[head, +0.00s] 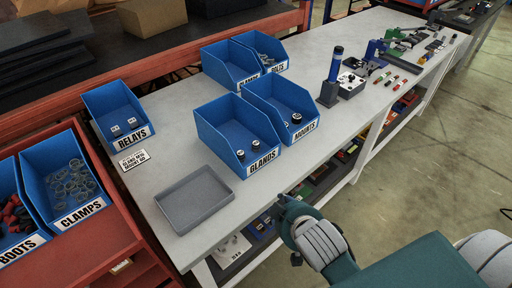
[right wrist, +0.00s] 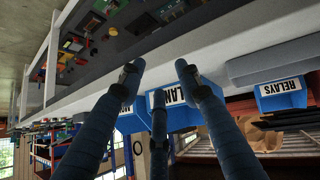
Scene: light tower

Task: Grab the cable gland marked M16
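The blue bin labelled GLANDS (head: 263,163) stands on the bench and holds two dark cable glands with pale tops, a left one (head: 240,155) and a right one (head: 256,146). Their markings are too small to read, so I cannot tell which is M16. My right gripper (head: 289,212) is past the bench's front edge, below and right of that bin, apart from it. The right wrist view shows its three fingers (right wrist: 158,80) spread and empty, with the GLANDS bin's label (right wrist: 167,98) partly hidden behind them. My left gripper is not in view.
The MOUNTS bin (head: 305,132) adjoins the GLANDS bin on the right. A grey tray (head: 195,199) lies empty in front of it. The RELAYS bin (head: 132,139) and a small sign (head: 133,160) are to the left. More bins (head: 222,68) stand behind.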

